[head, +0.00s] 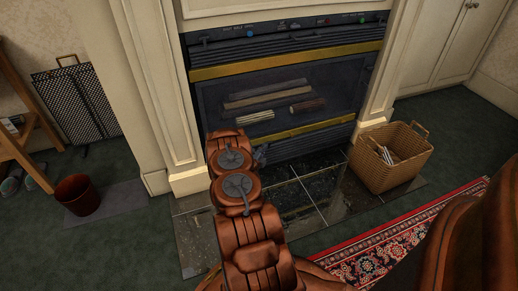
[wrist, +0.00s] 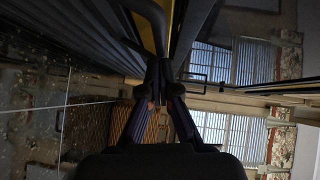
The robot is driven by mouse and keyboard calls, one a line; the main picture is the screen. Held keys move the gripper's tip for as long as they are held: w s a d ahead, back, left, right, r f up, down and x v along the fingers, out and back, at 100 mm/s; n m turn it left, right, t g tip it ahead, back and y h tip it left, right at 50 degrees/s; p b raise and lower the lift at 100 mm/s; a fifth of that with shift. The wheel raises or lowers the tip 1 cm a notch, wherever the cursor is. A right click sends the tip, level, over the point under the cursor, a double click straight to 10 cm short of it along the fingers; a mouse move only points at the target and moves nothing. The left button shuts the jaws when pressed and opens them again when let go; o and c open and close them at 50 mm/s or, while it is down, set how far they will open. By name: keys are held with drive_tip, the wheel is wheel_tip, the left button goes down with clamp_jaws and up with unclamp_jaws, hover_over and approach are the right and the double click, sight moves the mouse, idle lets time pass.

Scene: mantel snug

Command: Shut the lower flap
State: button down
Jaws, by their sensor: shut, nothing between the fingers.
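The lower flap (head: 312,140) is a dark slatted panel at the foot of the fireplace unit, below a gold strip (head: 315,126). My arm hides its left end, and how far it stands open is hard to tell. In the wrist view the dark slatted surface (wrist: 60,45) fills the upper left, beside a gold strip. My gripper (wrist: 160,78) is shut and empty, its fingertips together close to the slatted front. In the head view my gripper (head: 260,155) is small and dark, low at the flap's left part; contact cannot be told.
A wicker basket (head: 388,172) stands right of the hearth on the tiles (head: 300,190). A red patterned rug (head: 400,235) lies in front. A brown bucket (head: 77,195) and a black mesh screen (head: 78,105) stand at left. Upper controls (head: 290,27) line the unit's top.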

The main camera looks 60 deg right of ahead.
drive_tip(key=shift+w+d+r+p, duration=0.4)
drive_tip(key=shift+w+d+p, duration=0.05)
drive_tip(key=shift+w, duration=0.05)
drive_tip(key=shift+r, duration=0.1)
drive_tip(key=s+a+r+p, duration=0.1)
drive_tip(key=s+a, duration=0.1)
drive_tip(key=a, duration=0.4)
drive_tip(key=s+a+p, duration=0.2)
drive_tip(key=a, duration=0.4)
drive_tip(key=shift+s+a+r, duration=0.2)
drive_tip(key=shift+s+r, duration=0.15)
drive_tip(key=shift+r, duration=0.05)
